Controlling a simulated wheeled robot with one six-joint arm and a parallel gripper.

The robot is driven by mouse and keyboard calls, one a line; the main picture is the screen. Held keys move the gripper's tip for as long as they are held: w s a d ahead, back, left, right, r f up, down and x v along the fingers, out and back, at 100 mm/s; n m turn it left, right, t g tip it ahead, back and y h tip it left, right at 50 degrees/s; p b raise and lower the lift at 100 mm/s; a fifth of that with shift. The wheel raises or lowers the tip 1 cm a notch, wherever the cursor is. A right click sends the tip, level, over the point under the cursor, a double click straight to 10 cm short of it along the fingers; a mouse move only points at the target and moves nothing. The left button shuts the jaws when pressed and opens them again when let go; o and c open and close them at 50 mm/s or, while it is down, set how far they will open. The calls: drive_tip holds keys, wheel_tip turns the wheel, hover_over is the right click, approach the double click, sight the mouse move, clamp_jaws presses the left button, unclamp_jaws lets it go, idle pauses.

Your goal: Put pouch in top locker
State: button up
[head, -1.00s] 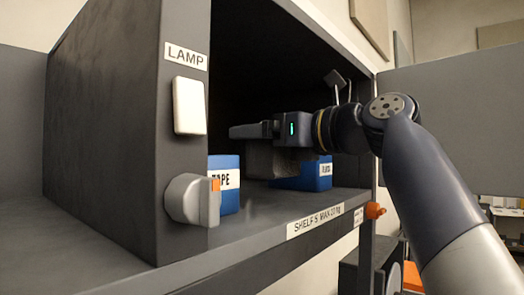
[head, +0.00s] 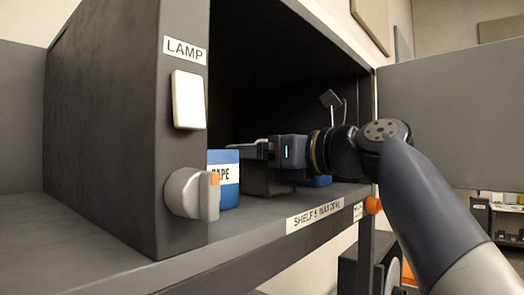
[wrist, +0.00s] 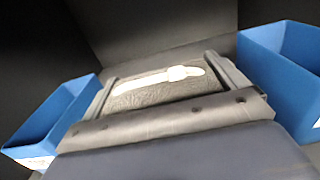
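The dark grey textured pouch (head: 268,183) is inside the open locker (head: 289,24), low at its shelf floor between two blue bins. A pale strip shows on top of the pouch (wrist: 160,88) in the wrist view. My gripper (head: 250,151) reaches in from the right, above the pouch. In the wrist view my gripper (wrist: 165,85) has one finger along each side of the pouch and is shut on it. The underside of the pouch is dark, so I cannot tell whether it touches the shelf.
A blue TAPE bin (head: 225,178) stands left of the pouch. A second blue bin (head: 318,181) is right, mostly hidden by my arm. The locker's side wall carries a white lamp switch (head: 188,99) and grey knob (head: 192,193). A grey panel (head: 450,115) stands at right.

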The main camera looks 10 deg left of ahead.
drive_tip(key=shift+o, duration=0.6)
drive_tip(key=shift+r, duration=0.1)
drive_tip(key=shift+d, duration=0.1)
drive_tip(key=b+v, duration=0.2)
drive_tip(key=v, duration=1)
